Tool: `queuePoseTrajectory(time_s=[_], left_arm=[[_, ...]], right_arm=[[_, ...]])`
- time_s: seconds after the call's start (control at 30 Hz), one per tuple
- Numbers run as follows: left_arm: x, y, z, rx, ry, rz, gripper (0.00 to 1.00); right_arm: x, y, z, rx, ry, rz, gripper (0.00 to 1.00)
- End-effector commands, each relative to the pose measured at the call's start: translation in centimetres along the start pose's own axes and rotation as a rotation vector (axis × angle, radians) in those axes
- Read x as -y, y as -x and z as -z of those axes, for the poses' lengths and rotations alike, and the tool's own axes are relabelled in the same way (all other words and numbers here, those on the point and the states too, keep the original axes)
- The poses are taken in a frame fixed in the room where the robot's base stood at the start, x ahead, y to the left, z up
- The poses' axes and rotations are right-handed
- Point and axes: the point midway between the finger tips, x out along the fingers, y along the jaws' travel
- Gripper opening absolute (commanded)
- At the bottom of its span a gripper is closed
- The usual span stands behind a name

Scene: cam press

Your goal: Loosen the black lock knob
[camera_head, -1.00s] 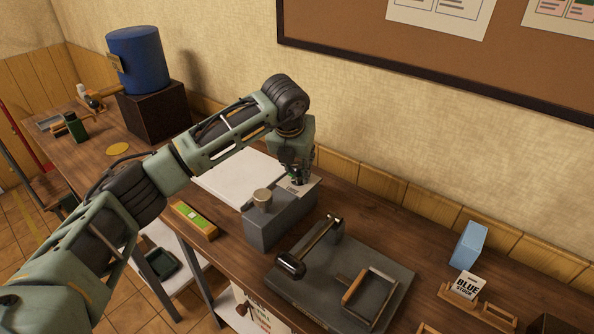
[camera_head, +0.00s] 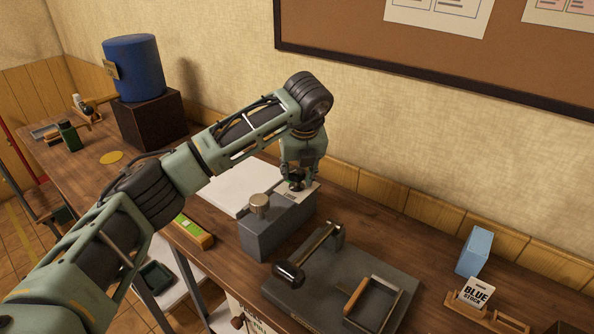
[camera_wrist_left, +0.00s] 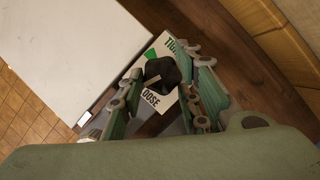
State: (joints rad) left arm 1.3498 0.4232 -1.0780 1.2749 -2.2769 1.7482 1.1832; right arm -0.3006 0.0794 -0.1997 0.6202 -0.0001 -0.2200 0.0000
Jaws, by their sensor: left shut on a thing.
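The black lock knob (camera_wrist_left: 162,75) sits over a white label with green marks (camera_wrist_left: 158,50), on which "OOSE" and part of "TIG" can be read. In the head view the knob (camera_head: 296,184) is at the far end of a grey block (camera_head: 262,238), which also carries a round metal cap (camera_head: 259,206). My left gripper (camera_head: 297,180) points down over the knob. In the left wrist view its two fingers (camera_wrist_left: 160,88) stand on either side of the knob, shut on it. My right gripper is not in view.
A grey base with a black-ended lever (camera_head: 288,273) stands just right of the block. A white board (camera_head: 235,188) lies behind it. A green-and-wood piece (camera_head: 194,232) lies at the front edge. A blue box (camera_head: 475,250) and card holder are at the right.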

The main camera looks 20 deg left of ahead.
Motion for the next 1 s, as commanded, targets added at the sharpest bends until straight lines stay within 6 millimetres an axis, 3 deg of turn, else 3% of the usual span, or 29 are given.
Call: queuePoseTrajectory(time_s=[0.23,0.27,0.43,0.77,1.0], left_arm=[[-0.3,-0.1,0.0,-0.002,0.002,-0.008,0.05],[-0.3,-0.1,0.0,-0.002,0.002,-0.008,0.32],[-0.2,-0.1,0.0,-0.002,0.000,-0.006,0.47],[-0.1,0.1,0.0,-0.001,-0.002,-0.001,0.47],[0.0,3.4,-0.1,0.002,-0.001,0.001,0.47]], right_arm=[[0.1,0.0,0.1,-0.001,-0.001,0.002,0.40],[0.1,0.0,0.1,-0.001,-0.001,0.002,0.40],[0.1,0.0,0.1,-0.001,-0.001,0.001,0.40],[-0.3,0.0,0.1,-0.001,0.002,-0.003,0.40],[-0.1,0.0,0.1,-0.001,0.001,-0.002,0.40]])
